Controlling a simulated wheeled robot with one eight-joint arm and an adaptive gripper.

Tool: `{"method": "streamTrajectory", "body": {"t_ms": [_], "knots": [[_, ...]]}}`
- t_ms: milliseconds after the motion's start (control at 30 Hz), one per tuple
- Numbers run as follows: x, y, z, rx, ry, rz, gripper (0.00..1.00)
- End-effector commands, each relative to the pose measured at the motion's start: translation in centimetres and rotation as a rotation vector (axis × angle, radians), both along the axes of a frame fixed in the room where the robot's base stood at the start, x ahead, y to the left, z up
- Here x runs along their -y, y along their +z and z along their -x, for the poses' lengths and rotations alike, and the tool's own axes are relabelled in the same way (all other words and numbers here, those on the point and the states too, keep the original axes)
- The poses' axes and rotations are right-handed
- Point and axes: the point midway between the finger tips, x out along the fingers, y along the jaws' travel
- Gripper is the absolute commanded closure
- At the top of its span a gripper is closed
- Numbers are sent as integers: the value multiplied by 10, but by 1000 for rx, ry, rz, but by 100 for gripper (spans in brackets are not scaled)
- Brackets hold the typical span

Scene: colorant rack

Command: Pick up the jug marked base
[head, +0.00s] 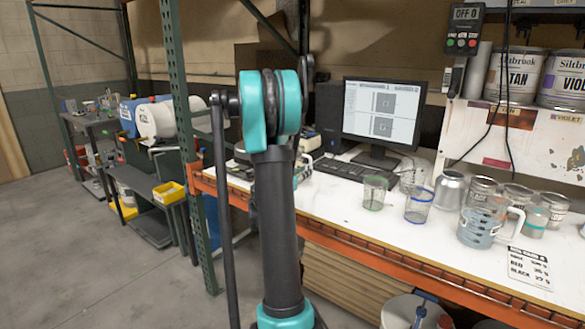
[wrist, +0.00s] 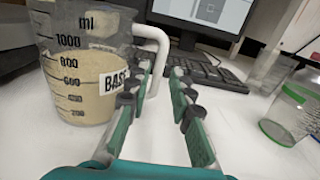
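The jug marked BASE (wrist: 80,75) stands upright on the white bench at the left of the wrist view. It is clear with black ml marks, cream-coloured contents and a white handle (wrist: 160,50) on its right side. My gripper (wrist: 163,78) is open, its two teal fingers apart. The handle's lower part shows near the fingertips, close to the left finger, which overlaps the jug's right edge. I cannot tell whether they touch. In the head view my arm blocks the gripper area, and I cannot make out this jug there.
Another jug with bluish contents (head: 482,222) stands right on the bench, near metal cans (head: 450,190). A green-rimmed glass (head: 374,192) and a blue-rimmed glass (head: 418,206) stand mid-bench. A keyboard (wrist: 200,67) and monitor (head: 383,112) lie behind. An upright rack post (head: 180,110) stands left.

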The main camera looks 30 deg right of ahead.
Motion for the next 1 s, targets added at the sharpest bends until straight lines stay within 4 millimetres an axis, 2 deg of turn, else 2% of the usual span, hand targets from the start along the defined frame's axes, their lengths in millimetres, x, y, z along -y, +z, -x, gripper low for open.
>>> {"method": "streamTrajectory", "body": {"t_ms": [167,400,667,833,1000], "knots": [[13,0,-6,0,-2,0,78],[43,1,-20,0,-2,0,78],[46,1,-22,0,0,0,78],[46,1,-21,0,0,0,99],[46,1,-21,0,0,0,100]]}}
